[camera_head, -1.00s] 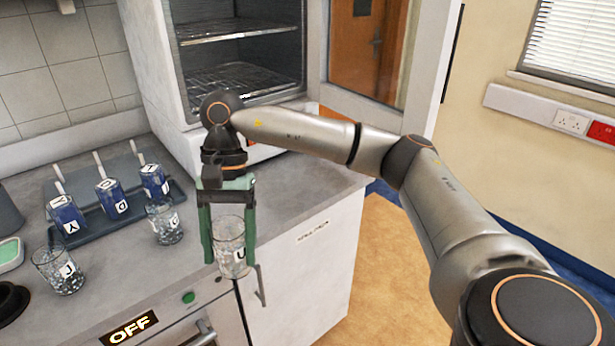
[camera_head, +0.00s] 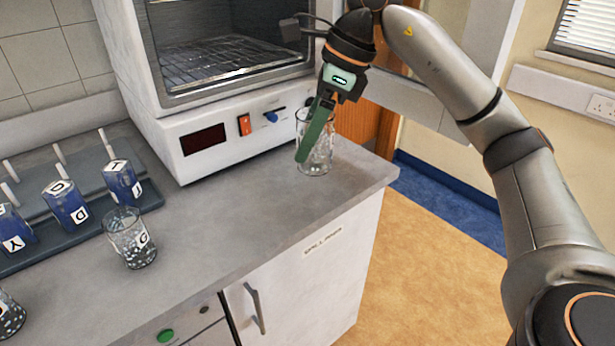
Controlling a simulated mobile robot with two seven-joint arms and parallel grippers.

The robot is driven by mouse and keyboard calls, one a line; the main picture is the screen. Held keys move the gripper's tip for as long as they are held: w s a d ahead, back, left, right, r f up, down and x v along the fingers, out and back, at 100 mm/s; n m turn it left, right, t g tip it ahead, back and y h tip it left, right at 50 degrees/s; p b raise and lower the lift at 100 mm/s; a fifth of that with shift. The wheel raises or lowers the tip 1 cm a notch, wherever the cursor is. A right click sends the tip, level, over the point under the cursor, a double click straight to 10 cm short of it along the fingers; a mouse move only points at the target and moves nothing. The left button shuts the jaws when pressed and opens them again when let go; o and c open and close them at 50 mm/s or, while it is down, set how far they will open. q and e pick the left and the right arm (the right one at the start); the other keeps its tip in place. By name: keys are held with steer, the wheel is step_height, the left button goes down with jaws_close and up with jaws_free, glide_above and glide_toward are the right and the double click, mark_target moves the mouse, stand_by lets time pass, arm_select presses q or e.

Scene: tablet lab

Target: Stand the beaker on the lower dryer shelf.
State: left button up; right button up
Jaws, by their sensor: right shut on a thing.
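My right gripper (camera_head: 309,148) is shut on a clear glass beaker (camera_head: 321,160). One green finger crosses the front of the beaker; the other finger is mostly hidden. The beaker is roughly upright, over the right end of the bench and in front of the dryer's right side. I cannot tell whether its base touches the bench. The dryer (camera_head: 167,150) is open at the front, and its lower wire shelf (camera_head: 220,62) shows bare. The upper shelf is out of view. My left gripper is not in view.
The dryer's open door (camera_head: 432,112) stands out to the right, behind my right arm. Part of another beaker (camera_head: 8,315) shows at lower left. The middle bench is clear.

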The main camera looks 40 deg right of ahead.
steer(key=w+d+f, duration=0.2)
steer(key=w+f, duration=0.1)
steer(key=w, duration=0.1)
steer(key=w+d+f, duration=0.2)
steer(key=w+f, duration=0.1)
steer(key=w+d+f, duration=0.3)
steer(key=w, duration=0.1)
steer(key=shift+w+f+p, duration=0.2)
steer(key=shift+w+p, duration=0.1)
steer(key=shift+w+d+f, duration=0.1)
steer(key=shift+f, duration=1.6)
steer(key=shift+f, duration=0.1)
steer(key=o, duration=0.9)
steer(key=shift+f, duration=0.1)
steer(key=o, duration=0.5)
